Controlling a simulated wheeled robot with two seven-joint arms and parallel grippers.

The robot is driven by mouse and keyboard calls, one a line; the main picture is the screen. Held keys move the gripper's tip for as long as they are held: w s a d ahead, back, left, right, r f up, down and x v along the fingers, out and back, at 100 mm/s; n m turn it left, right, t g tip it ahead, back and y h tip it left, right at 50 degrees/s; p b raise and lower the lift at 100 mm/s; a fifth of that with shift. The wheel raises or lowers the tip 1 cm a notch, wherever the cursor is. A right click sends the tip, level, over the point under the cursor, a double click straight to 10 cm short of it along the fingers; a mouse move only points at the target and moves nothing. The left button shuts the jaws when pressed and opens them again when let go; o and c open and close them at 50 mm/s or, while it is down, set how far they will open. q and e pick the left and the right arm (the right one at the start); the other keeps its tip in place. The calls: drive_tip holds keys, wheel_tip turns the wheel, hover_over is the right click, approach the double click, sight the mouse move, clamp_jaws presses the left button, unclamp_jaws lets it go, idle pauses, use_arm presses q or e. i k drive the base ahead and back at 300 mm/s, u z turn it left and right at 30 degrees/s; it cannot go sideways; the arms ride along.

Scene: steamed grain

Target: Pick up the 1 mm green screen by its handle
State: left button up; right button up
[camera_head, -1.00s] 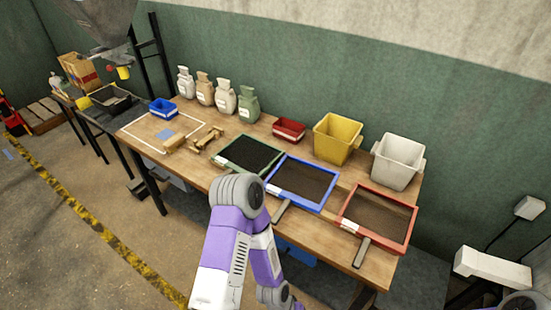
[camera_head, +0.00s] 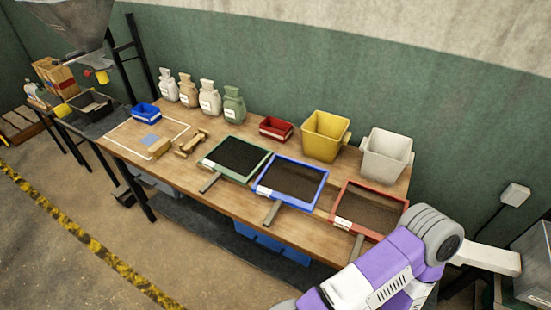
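The green-framed screen (camera_head: 262,166) with dark mesh lies flat on the wooden table, left of the blue-framed screen (camera_head: 318,201). Its short grey-brown handle (camera_head: 209,183) points toward the table's front edge and is uncovered. A white label sits on its frame; I cannot read a mesh size. The red-framed screen (camera_head: 372,234) lies to the right, with my purple and white arm in front of the table near its handle. Neither gripper can be made out in the view, and nothing touches the green screen.
Yellow (camera_head: 325,138) and white (camera_head: 386,157) bins, a red tray (camera_head: 276,128) and several bags stand along the back. A wooden piece (camera_head: 190,143) lies left of the green screen. A blue tray (camera_head: 146,114) stands at the left. Floor in front is clear.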

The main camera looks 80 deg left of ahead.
sight(219, 170)
drive_tip(key=z, duration=0.05)
drive_tip(key=k, duration=0.95)
drive_tip(key=u, duration=1.8)
